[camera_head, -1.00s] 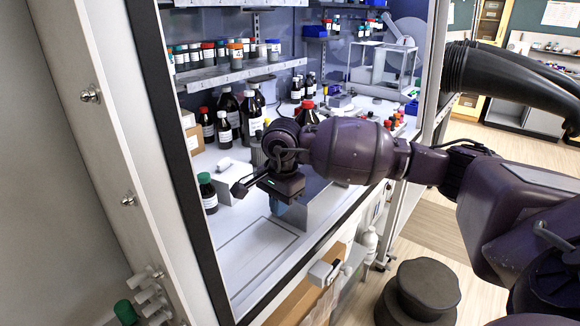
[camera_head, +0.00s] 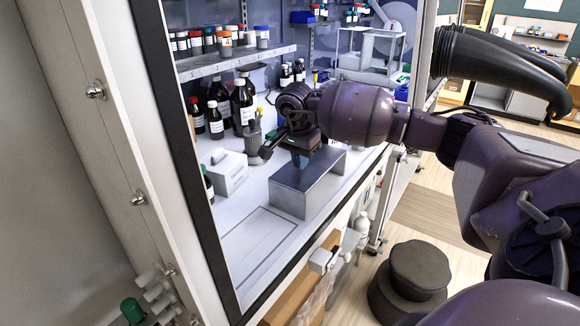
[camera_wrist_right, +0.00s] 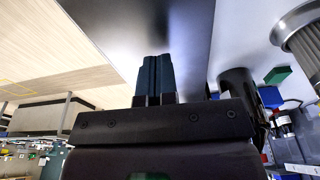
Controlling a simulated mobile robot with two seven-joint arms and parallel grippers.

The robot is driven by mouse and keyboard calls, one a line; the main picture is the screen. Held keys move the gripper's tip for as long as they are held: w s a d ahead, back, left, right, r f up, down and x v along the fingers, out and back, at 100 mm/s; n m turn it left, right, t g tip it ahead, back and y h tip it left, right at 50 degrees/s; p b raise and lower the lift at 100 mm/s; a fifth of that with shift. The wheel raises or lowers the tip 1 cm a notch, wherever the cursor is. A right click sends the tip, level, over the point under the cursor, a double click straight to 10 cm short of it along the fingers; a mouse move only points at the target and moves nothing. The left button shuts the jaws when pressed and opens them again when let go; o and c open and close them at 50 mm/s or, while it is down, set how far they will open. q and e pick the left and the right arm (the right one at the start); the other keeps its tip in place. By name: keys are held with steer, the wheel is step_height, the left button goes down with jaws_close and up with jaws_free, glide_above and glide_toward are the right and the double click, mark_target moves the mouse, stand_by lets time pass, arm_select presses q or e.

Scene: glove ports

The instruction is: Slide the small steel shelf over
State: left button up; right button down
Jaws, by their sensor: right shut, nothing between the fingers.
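The small steel shelf (camera_head: 290,200) is a grey metal riser standing on the white worktop inside the hood, just behind a faint rectangular outline. My right gripper (camera_head: 299,160) is shut and empty, fingers pointing down at the shelf's top. I cannot tell from the head view whether they touch it. In the right wrist view the dark blue closed fingers (camera_wrist_right: 157,75) show against a smooth grey plate (camera_wrist_right: 150,25), which looks like the shelf. My left gripper is not in view.
A white box (camera_head: 228,175) and a grey cup (camera_head: 254,145) stand left of the shelf. Brown bottles (camera_head: 242,105) stand behind. The hood's dark-edged frame (camera_head: 185,150) is at the left. The worktop in front of the shelf (camera_head: 250,250) is clear.

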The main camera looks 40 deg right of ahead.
mark_target(308, 166)
steer(key=d, duration=0.2)
steer(key=shift+w+d, duration=0.35)
steer(key=shift+d, duration=0.05)
steer(key=shift+f+p, duration=0.3)
steer(key=shift+f, duration=0.1)
steer(key=shift+f+b, duration=0.3)
steer(key=shift+b, duration=0.05)
steer(key=shift+s+f, duration=0.15)
steer(key=shift+f, duration=0.05)
